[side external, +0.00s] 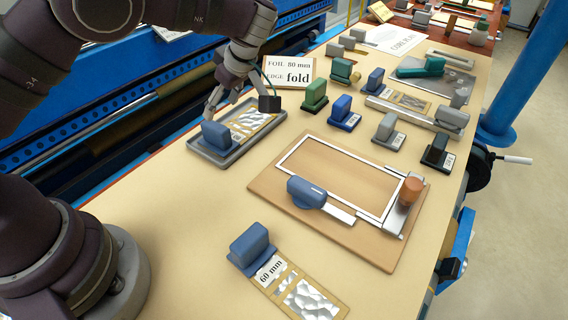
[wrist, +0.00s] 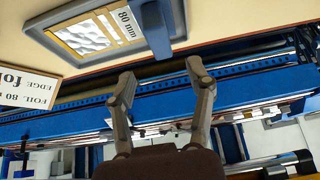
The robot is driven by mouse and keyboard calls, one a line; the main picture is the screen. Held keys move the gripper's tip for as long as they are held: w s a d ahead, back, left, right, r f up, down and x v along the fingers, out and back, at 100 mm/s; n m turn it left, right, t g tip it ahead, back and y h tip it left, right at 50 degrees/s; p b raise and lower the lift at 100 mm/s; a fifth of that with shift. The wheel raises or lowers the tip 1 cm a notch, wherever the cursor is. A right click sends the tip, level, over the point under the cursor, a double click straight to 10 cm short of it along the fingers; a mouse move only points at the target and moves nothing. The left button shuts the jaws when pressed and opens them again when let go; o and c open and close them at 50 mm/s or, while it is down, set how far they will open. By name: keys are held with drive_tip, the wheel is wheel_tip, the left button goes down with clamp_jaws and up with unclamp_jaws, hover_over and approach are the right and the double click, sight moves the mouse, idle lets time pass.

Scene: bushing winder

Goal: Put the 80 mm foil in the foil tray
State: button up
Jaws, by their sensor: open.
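The 80 mm foil (side external: 253,121) is a tan-framed card with silvery foil and a blue block handle. It lies in the grey foil tray (side external: 229,160) at the left edge of the table. In the wrist view its "80 mm" label and foil (wrist: 88,36) show inside the tray rim (wrist: 110,61), with the blue handle at the right end. My gripper (side external: 222,101) is just above and behind the tray. In the wrist view my gripper (wrist: 162,75) has its fingers apart with nothing between them, clear of the handle.
A sign (side external: 289,73) reading "FOIL 80 mm, EDGE fold" stands behind the tray. A wooden board (side external: 265,188) with a metal frame lies to the right. A 60 mm foil (side external: 298,291) lies in front. Several block-handled pieces stand farther back. Bare table lies left of the 60 mm foil.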

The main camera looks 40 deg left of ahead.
drive_tip(key=s+r+m+t+h, duration=0.3)
drive_tip(key=s+r+m+h, duration=0.1)
drive_tip(key=s+r+m, duration=0.6)
drive_tip(key=s+d+m+t+h, duration=0.2)
drive_tip(key=s+m, duration=0.4)
drive_tip(key=m, duration=0.2)
drive_tip(key=shift+d+r+t, duration=0.3)
drive_tip(key=shift+d+r, duration=0.05)
drive_tip(key=shift+r, duration=0.1)
